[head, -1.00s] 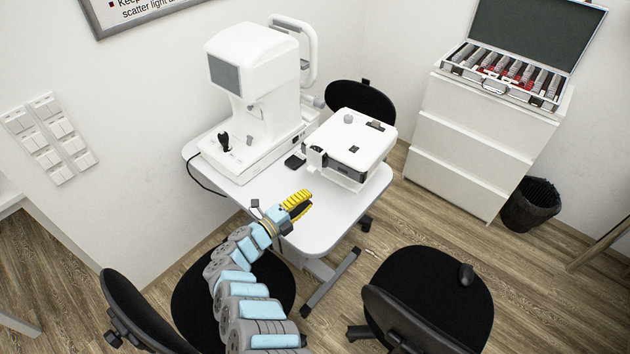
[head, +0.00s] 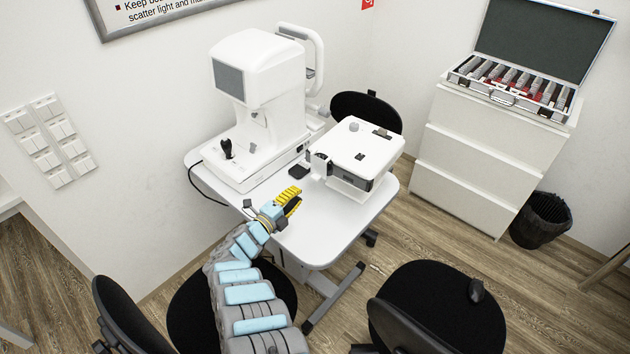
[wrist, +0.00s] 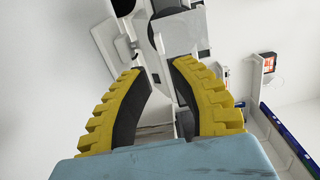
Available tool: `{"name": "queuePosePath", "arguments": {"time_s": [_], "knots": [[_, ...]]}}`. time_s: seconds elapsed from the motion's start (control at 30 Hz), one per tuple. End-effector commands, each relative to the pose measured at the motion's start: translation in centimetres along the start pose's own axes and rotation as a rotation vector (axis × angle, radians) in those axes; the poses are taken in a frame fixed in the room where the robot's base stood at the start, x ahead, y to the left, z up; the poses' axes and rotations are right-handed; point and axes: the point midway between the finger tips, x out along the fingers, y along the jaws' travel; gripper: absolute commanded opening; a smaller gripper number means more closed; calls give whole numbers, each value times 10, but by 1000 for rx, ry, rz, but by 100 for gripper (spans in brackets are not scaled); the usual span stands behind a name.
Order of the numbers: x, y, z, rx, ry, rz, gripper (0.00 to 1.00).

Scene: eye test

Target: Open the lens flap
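A white boxy lens device (head: 362,150) stands on the right part of the white table. A small white upright piece with a dark part (head: 319,163) sits at its front left corner; I cannot tell for sure that this is the lens flap or how far it is open.
A taller white eye-test machine (head: 262,80) with a black joystick (head: 227,148) stands on the left of the table (head: 318,245). Black chairs (head: 440,305) stand in front. A drawer cabinet (head: 480,155) bears an open lens case (head: 540,40) at the right.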

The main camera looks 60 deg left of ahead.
Motion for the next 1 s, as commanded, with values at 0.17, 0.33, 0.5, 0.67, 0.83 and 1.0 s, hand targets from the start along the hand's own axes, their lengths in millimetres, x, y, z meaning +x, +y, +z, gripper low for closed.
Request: {"name": "queuePosePath", "arguments": {"time_s": [0.17, 0.33, 0.5, 0.67, 0.83, 1.0], "knots": [[21, 2, 1, 1, -1, 0, 22], [39, 2, 1, 1, -2, 0, 22], [56, 3, 1, 0, -1, -1, 22], [71, 2, 2, 2, -4, -1, 22], [85, 4, 1, 1, 0, 0, 22], [94, 3, 1, 1, -2, 1, 22]]}}
